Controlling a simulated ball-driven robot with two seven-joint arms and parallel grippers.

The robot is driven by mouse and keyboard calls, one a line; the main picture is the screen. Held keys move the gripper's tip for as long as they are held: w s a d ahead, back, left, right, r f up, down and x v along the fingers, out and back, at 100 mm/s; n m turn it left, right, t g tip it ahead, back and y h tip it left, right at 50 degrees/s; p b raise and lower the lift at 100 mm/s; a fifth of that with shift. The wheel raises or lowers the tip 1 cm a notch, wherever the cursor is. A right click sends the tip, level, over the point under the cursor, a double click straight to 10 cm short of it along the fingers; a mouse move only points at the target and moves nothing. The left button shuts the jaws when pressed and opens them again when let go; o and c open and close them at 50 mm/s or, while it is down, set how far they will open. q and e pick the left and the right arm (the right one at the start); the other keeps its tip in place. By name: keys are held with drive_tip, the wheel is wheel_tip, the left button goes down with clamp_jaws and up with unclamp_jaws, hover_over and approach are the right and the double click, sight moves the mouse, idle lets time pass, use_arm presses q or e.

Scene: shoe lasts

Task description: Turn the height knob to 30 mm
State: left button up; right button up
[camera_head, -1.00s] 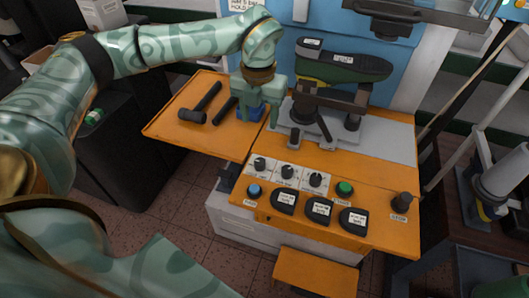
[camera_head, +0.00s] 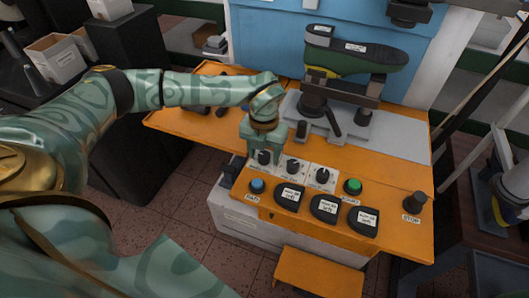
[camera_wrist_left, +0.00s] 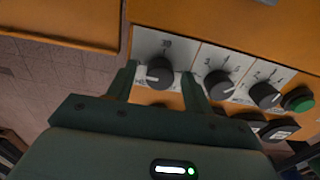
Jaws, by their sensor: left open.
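Three black knobs stand in a row on white scale plates on the orange panel: the left knob (camera_head: 264,157), the middle knob (camera_head: 292,166) and the right knob (camera_head: 322,175). Their names are too small to read. In the left wrist view, the left knob (camera_wrist_left: 160,72) has a scale mark that looks like 30 above it, and its white pointer line points to the left. My left gripper (camera_head: 266,150) is open, pointing down, with its fingers on either side of the left knob; I cannot tell whether they touch it. My right gripper is not in view.
A blue button (camera_head: 257,185), green button (camera_head: 353,186), several black labelled pads and a dark stop knob (camera_head: 414,202) share the panel. Behind, a green shoe last (camera_head: 356,54) sits on a clamp over a grey plate (camera_head: 400,140).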

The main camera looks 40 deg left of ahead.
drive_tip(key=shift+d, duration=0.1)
use_arm(q)
drive_tip(key=c, duration=1)
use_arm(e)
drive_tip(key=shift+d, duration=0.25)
use_arm(q)
drive_tip(key=shift+r, duration=0.1)
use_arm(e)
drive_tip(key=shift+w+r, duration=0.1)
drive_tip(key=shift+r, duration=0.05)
